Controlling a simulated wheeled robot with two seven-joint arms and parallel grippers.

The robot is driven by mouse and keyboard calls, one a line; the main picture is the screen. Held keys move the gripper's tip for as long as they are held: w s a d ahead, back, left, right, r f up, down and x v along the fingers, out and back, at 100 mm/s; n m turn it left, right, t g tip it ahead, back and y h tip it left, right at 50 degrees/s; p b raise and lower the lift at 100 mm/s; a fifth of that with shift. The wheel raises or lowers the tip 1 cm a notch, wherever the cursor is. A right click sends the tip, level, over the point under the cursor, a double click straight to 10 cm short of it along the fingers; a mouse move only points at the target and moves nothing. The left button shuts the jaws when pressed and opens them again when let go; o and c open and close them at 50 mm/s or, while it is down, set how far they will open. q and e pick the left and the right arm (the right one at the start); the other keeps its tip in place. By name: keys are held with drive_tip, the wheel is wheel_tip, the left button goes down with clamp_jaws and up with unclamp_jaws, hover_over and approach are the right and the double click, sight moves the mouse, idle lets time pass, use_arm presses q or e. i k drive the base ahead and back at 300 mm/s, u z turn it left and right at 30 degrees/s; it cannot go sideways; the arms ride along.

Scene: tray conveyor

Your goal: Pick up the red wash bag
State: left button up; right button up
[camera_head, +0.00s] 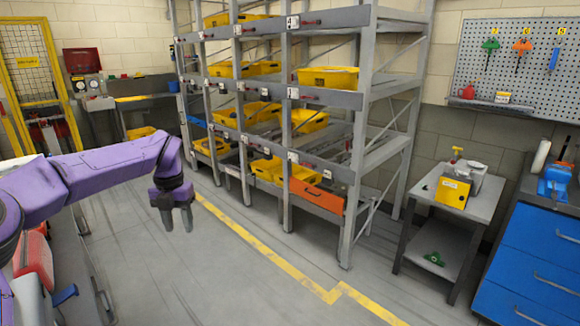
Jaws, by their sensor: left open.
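I cannot pick out a red wash bag for certain. A red object (36,262) shows at the lower left, partly cut off and behind my purple left arm; I cannot tell what it is. My left gripper (178,228) hangs in the air left of the picture's middle, fingers pointing down. It is open with nothing between the fingers, and it is to the right of the red object and apart from it. My right gripper is not in view.
A grey rack with several yellow bins (328,78) and an orange drawer (318,194) stands behind. A small grey table (480,187) and a blue drawer cabinet (535,250) are at the right. The floor (240,285) in the middle is clear, with a yellow line.

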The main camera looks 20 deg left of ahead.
sight(34, 254)
drive_tip(key=u, duration=0.8)
drive_tip(key=i, duration=1.15)
drive_tip(key=u, duration=0.75)
